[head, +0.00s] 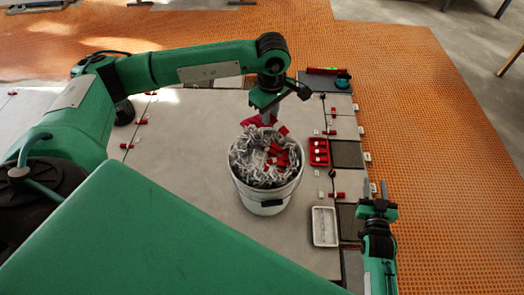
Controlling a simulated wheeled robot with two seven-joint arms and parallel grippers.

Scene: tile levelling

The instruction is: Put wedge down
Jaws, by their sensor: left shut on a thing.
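My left gripper (266,118) is over the far rim of a white bucket (262,200). It is shut on what looks like a red wedge (251,121); its fingers hide part of it. The bucket is full of pale clips, with several red wedges (275,157) lying among them on top. Whether the held wedge touches the heap I cannot tell. My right gripper (375,189) is at the right edge of the tiles, its two fingers apart with nothing seen between them.
A red tray (319,158) with small pieces and a white tray (325,226) lie right of the bucket. Red wedges and pale clips sit along the tile joints (333,195). Dark patches (346,154) border an orange floor mat (440,130).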

